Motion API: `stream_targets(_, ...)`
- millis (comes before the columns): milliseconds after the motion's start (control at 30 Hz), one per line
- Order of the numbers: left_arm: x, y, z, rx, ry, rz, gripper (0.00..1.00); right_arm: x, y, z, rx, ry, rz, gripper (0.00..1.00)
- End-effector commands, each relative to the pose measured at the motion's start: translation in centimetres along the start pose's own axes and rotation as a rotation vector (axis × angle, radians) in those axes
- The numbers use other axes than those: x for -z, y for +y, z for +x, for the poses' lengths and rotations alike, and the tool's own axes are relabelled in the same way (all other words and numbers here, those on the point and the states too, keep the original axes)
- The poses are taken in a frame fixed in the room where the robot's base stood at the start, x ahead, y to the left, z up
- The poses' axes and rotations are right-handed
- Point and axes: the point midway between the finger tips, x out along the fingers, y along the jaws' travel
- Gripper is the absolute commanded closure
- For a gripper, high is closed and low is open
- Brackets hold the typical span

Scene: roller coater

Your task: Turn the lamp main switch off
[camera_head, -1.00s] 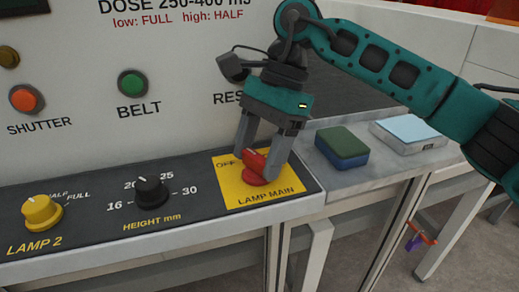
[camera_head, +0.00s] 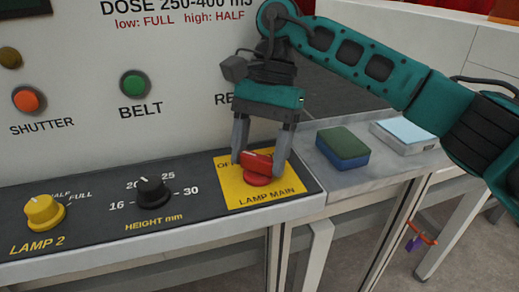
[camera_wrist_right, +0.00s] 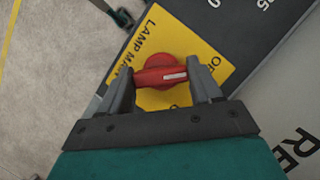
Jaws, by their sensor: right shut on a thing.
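The lamp main switch is a red rotary knob (camera_head: 257,165) on a yellow plate (camera_head: 235,193) marked LAMP MAIN, at the right end of the dark control panel. My right gripper (camera_head: 258,160) reaches down from above and is shut on the knob, one finger at each end of its handle. In the right wrist view the red knob (camera_wrist_right: 160,73) lies crosswise between the fingers, with a white mark on its right half near the right finger. The OFF lettering at the plate's upper left is partly hidden by a finger. My left gripper is not in view.
The black HEIGHT knob (camera_head: 152,191) and yellow LAMP 2 knob (camera_head: 44,212) sit to the left. The green BELT button (camera_head: 133,84) and orange SHUTTER button (camera_head: 28,100) are on the upright panel. A green-blue block (camera_head: 342,148) lies on the ledge to the right.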

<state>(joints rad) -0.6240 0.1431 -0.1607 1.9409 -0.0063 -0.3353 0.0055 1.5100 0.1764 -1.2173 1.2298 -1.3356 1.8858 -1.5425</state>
Motion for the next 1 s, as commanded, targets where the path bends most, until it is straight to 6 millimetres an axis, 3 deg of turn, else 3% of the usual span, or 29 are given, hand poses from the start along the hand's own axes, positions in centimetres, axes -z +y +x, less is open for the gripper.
stream_targets(200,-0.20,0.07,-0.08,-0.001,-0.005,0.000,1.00,-0.04,-0.01,-0.10,0.001,0.003,-0.004,0.67)
stream_targets(233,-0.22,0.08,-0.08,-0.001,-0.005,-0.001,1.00,-0.04,-0.01,-0.10,0.001,0.003,-0.004,0.33)
stream_targets(467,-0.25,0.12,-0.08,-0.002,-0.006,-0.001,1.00,-0.03,0.00,-0.05,0.000,0.002,-0.002,0.11)
stream_targets(867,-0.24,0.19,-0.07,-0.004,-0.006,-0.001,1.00,-0.02,0.01,-0.04,0.000,0.001,0.000,0.11)
stream_targets(1000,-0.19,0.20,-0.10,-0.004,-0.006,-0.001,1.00,-0.33,-0.02,-0.84,0.001,0.002,-0.001,0.11)
